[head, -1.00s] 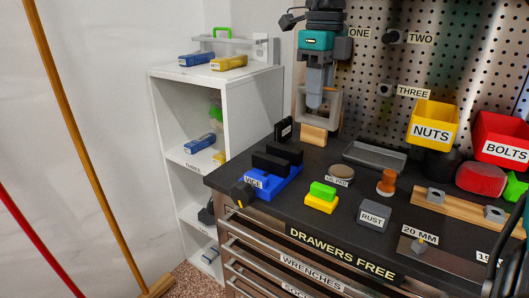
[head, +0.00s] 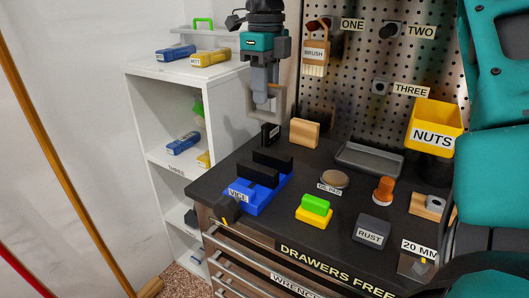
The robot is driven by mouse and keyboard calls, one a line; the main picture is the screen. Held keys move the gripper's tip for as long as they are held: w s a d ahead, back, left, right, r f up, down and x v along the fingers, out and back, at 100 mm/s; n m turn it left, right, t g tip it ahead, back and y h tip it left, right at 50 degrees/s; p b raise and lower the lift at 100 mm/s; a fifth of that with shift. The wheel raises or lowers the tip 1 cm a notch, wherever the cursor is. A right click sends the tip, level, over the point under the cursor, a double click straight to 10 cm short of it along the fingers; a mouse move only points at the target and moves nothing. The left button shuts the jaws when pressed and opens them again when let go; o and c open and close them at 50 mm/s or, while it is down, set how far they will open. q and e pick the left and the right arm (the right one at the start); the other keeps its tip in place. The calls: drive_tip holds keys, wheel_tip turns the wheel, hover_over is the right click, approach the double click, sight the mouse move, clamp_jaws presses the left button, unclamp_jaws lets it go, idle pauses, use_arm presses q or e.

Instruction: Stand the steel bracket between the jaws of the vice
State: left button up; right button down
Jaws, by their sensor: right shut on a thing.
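The blue vice (head: 240,196) sits on the bench top near its left front corner, with two dark jaws (head: 272,161) and a gap between them. My right gripper (head: 263,98) hangs down from the top of the head view, shut on the grey steel bracket (head: 281,106). The bracket is held in the air, above the back of the vice in the picture and apart from the jaws. The fingers hide part of the bracket. My left gripper is not in view.
A black labelled block (head: 270,137) and a wooden block (head: 304,133) stand behind the vice. The green and yellow blocks (head: 312,217), round tin (head: 334,179) and RUST box (head: 372,232) stand to its right. A white shelf (head: 150,90) is at left.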

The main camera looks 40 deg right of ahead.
wheel_tip(320, 180, down, 14)
drive_tip(key=shift+r, duration=0.2)
idle(0.4)
drive_tip(key=shift+f+b, duration=0.2)
drive_tip(key=shift+b, duration=0.2)
drive_tip(key=c, duration=0.8)
unclamp_jaws()
drive_tip(key=shift+r, duration=0.15)
wheel_tip(320, 180, up, 12)
drive_tip(key=shift+r+p, duration=0.1)
drive_tip(key=shift+p, duration=0.35)
